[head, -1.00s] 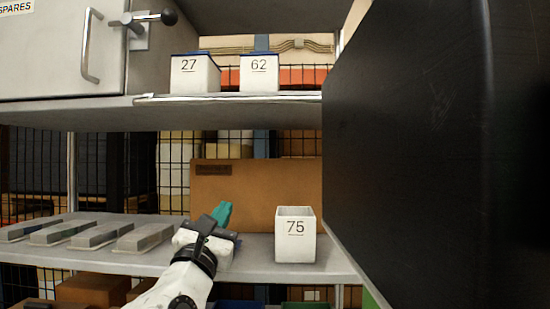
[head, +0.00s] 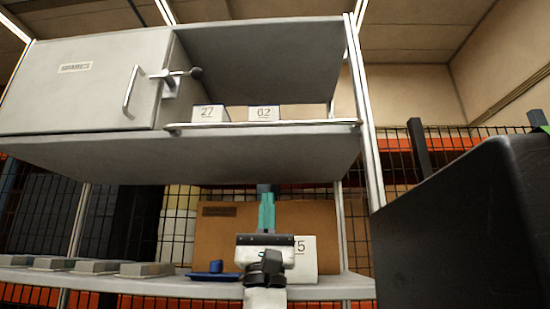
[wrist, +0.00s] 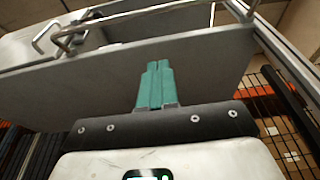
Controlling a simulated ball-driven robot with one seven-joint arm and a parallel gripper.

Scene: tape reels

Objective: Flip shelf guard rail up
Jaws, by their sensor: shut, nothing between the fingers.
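The guard rail (head: 265,125) is a thin pale metal bar along the front edge of the upper shelf, lying low at the shelf edge, below the labels of the boxes. In the wrist view the rail (wrist: 150,10) crosses the top of the picture. My gripper (head: 265,190) has teal fingers pointing up, below the upper shelf and apart from the rail. Its fingers also show close together and empty in the wrist view (wrist: 158,66). The upper shelf (head: 270,143) carries white boxes 27 (head: 208,113) and 62 (head: 263,112) behind the rail.
A grey SPARES cabinet (head: 85,85) with a handle and latch adjoins the rail's left end. White box 75 (head: 302,262), partly behind my gripper, and a blue piece (head: 214,273) stand on the lower shelf. Grey blocks (head: 95,267) lie left. A large black box (head: 480,225) blocks the right.

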